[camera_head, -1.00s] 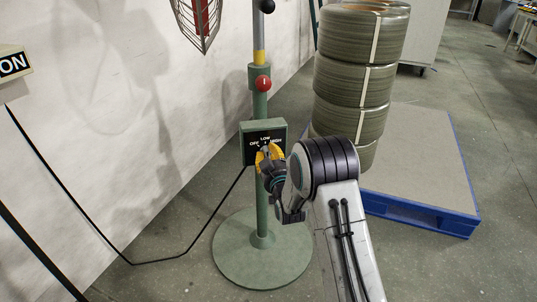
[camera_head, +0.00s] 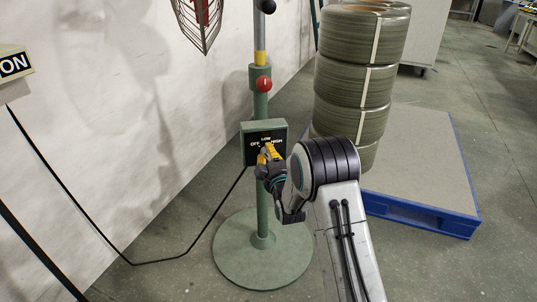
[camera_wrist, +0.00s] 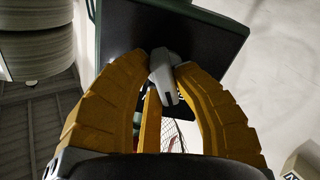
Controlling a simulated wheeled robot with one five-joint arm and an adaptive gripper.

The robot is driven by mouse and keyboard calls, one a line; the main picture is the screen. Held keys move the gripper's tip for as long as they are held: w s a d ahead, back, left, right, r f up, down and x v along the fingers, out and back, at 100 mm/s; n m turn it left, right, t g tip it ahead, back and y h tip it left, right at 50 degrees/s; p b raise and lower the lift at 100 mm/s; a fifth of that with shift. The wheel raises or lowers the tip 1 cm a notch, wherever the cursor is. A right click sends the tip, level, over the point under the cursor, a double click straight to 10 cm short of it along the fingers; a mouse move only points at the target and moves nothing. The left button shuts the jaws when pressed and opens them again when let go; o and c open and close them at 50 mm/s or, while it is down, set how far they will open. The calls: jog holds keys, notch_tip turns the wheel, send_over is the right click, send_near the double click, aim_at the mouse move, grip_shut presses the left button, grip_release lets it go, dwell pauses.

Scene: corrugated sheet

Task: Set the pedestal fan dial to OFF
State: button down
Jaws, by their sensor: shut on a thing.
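The pedestal fan (camera_head: 260,185) stands against the white wall on a round green base. Its control box (camera_head: 250,131) carries a dark plate with OFF at left, LOW at top and HIGH at right. My gripper (camera_head: 266,152) is at the front of this plate. In the wrist view, the yellow fingers of my gripper (camera_wrist: 163,65) are shut on the grey dial (camera_wrist: 164,82), with the dark plate (camera_wrist: 150,30) behind it. In the head view the gripper hides the dial, so I cannot tell which label it points to.
A red knob (camera_head: 263,84) sits on the pole above the box. A cable (camera_head: 215,222) runs from the box along the floor. Stacked coils (camera_head: 355,80) and a blue-edged pallet (camera_head: 440,222) stand at right. An ON sign (camera_head: 14,66) is at far left.

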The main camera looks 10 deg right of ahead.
jog(key=shift+d+r, duration=0.1)
jog(key=shift+d, duration=0.05)
jog(key=c, duration=1)
grip_release()
jog(key=shift+s, duration=0.1)
jog(key=shift+s, duration=5.85)
